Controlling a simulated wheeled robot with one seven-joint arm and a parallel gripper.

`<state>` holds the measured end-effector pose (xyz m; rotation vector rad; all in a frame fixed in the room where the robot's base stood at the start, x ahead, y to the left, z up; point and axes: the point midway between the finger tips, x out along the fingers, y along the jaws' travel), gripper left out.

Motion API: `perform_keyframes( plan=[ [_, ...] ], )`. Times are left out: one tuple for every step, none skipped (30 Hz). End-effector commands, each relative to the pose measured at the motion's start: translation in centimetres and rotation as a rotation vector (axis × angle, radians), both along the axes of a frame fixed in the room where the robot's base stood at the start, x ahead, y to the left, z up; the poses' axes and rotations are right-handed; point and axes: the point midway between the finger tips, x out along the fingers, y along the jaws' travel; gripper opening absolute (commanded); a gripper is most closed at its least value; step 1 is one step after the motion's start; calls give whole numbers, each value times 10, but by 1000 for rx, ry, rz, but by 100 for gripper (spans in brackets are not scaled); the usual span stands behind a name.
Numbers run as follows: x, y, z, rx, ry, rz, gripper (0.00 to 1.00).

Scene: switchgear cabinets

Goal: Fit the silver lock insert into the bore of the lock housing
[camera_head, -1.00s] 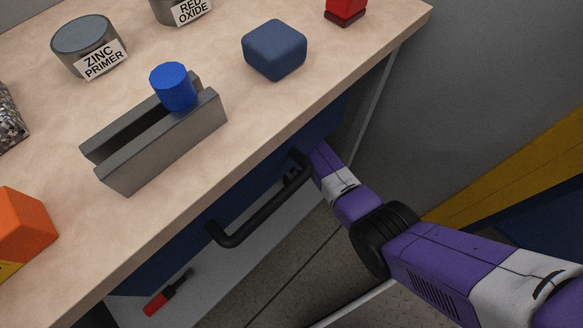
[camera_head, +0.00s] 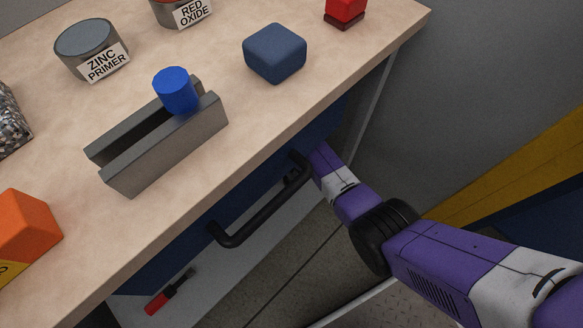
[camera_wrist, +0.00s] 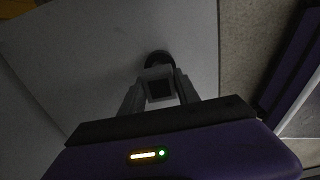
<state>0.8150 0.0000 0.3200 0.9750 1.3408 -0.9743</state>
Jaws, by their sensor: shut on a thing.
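In the wrist view my gripper (camera_wrist: 159,78) has its two grey fingers closed on a small grey square-ended piece with a dark centre, which I take to be the silver lock insert (camera_wrist: 160,89). Just beyond it is a dark round part, apparently the lock housing (camera_wrist: 158,57), on a pale flat panel. The insert lines up with it in this view and overlaps its lower edge. I cannot tell whether it touches or enters the bore, which is hidden. In the head view my arm reaches below the bench edge, and the fingers cannot be made out.
A black bar handle (camera_head: 262,208) is close to my forearm. The bench top (camera_head: 215,165) above holds a grey channel block (camera_head: 165,157), a blue cylinder (camera_head: 176,90), a blue rounded block (camera_head: 275,53) and cans. A red screwdriver (camera_head: 160,302) lies lower left.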

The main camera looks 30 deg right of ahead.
Motion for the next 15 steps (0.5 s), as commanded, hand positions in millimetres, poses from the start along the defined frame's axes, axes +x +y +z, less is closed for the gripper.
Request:
perform_keyframes(
  plan=[
    [0, 0, 0, 0, 0, 0, 0],
    [0, 0, 0, 0, 0, 0, 0],
    [0, 0, 0, 0, 0, 0, 0],
    [0, 0, 0, 0, 0, 0, 0],
    [0, 0, 0, 0, 0, 0, 0],
    [0, 0, 0, 0, 0, 0, 0],
    [0, 0, -1, 0, 0, 0, 0],
    [0, 0, -1, 0, 0, 0, 0],
    [0, 0, -2, 0, 0, 0, 0],
    [0, 0, -2, 0, 0, 0, 0],
    [0, 0, -3, 0, 0, 0, 0],
    [0, 0, -4, 0, 0, 0, 0],
    [0, 0, -5, 0, 0, 0, 0],
    [0, 0, -6, 0, 0, 0, 0],
    [0, 0, -6, 0, 0, 0, 0]
  ],
)
